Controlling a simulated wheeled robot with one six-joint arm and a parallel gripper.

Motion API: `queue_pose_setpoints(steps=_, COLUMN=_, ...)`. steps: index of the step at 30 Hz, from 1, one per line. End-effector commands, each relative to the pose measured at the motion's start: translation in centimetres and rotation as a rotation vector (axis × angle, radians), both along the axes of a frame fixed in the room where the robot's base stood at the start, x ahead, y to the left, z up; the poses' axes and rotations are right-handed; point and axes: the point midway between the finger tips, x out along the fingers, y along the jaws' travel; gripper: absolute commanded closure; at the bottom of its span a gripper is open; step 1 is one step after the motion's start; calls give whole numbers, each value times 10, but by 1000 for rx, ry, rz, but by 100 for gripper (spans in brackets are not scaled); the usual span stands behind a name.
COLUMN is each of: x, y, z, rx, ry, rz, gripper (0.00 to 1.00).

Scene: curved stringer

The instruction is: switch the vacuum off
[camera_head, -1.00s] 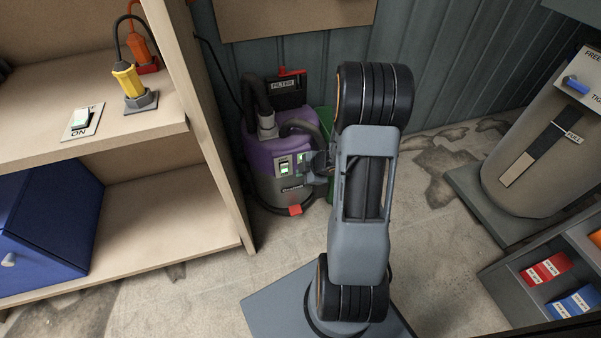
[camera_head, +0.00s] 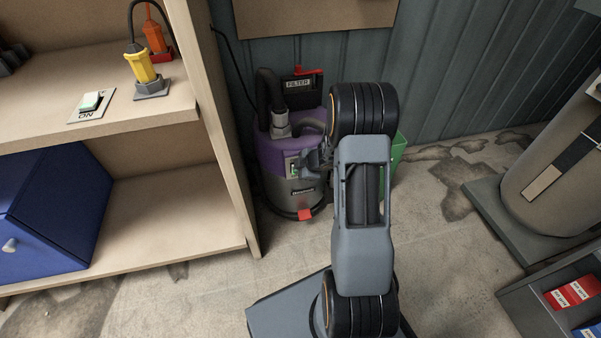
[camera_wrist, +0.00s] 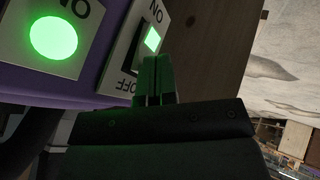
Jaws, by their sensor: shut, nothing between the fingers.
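The vacuum (camera_head: 300,190), with a purple top and grey drum, stands on the floor beside the shelf. Its front carries a switch panel, partly hidden by my gripper (camera_head: 322,158) in the head view. In the wrist view, a round lamp (camera_wrist: 53,38) glows green on one plate. Beside it, a white plate marked ON and OFF holds a rocker switch (camera_wrist: 152,40) with a lit green window near ON. My gripper (camera_wrist: 158,62) is shut and empty, its green-lit fingertips overlapping the plate's edge. I cannot tell whether they touch the switch.
A wooden shelf (camera_head: 160,180) stands close left of the vacuum, with another ON-marked switch (camera_head: 91,102) and a yellow plug (camera_head: 143,68) on it. A blue cabinet (camera_head: 55,205) sits below. A green bin (camera_head: 397,150) stands behind my arm.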

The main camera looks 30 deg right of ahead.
Motion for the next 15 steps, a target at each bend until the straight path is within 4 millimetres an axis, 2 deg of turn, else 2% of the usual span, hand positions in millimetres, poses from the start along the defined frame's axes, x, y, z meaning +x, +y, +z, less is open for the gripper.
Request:
queue_pose_setpoints(steps=7, x=0, y=0, z=0, rx=0, ry=0, rz=0, gripper=100)
queue_pose_setpoints(steps=12, x=7, y=-1, z=9, rx=1, ry=2, rz=0, gripper=100)
queue_pose_setpoints(steps=15, x=7, y=-1, z=2, rx=0, ry=0, rz=0, gripper=100)
